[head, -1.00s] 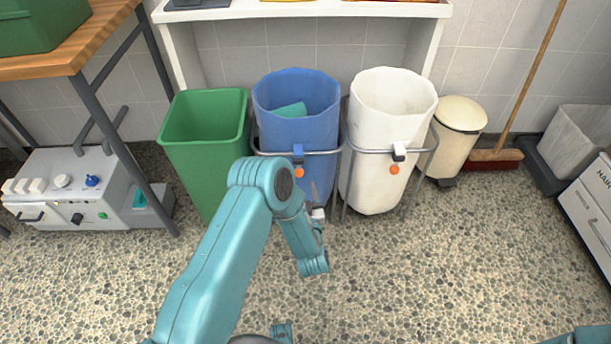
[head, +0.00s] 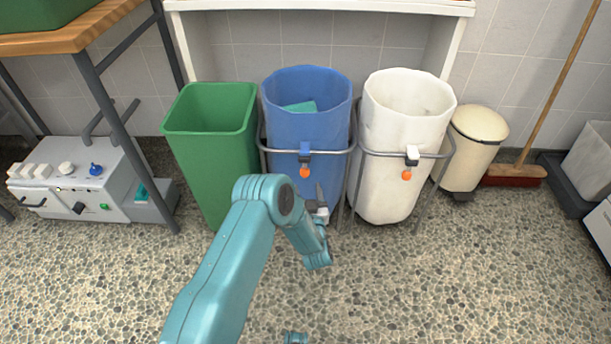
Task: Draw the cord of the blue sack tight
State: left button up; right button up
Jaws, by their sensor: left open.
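The blue sack (head: 306,126) stands open in a grey metal frame, with a teal cloth (head: 299,107) inside. On its front hang a dark blue cord lock (head: 304,154) and an orange ball (head: 304,172). My left gripper (head: 320,199) is just below and to the right of the orange ball, in front of the sack, apart from the ball as far as I can tell. Its fingers point up toward the sack and look empty.
A green bin (head: 212,145) stands left of the blue sack. A white sack (head: 396,140) with its own orange ball (head: 406,175) stands close on the right. A cream pedal bin (head: 474,150) and a broom (head: 515,174) are farther right. The pebbled floor in front is clear.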

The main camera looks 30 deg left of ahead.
aim_at(305, 175)
pick_arm(q)
jog(key=b+x, duration=0.2)
jog(key=x, duration=0.5)
jog(key=shift+f, duration=0.15)
jog(key=shift+b+x, duration=0.3)
jog(key=shift+x, duration=0.5)
pick_arm(e)
jog(key=shift+w+d+f+t, duration=0.15)
jog(key=shift+w+f, duration=0.2)
jog(key=shift+f, duration=0.45)
jog(key=shift+w+f+t, duration=0.15)
jog(key=shift+w+f, duration=0.2)
jog(key=shift+f, duration=0.4)
pick_arm(q)
grip_shut()
jog(key=shift+s, duration=0.1)
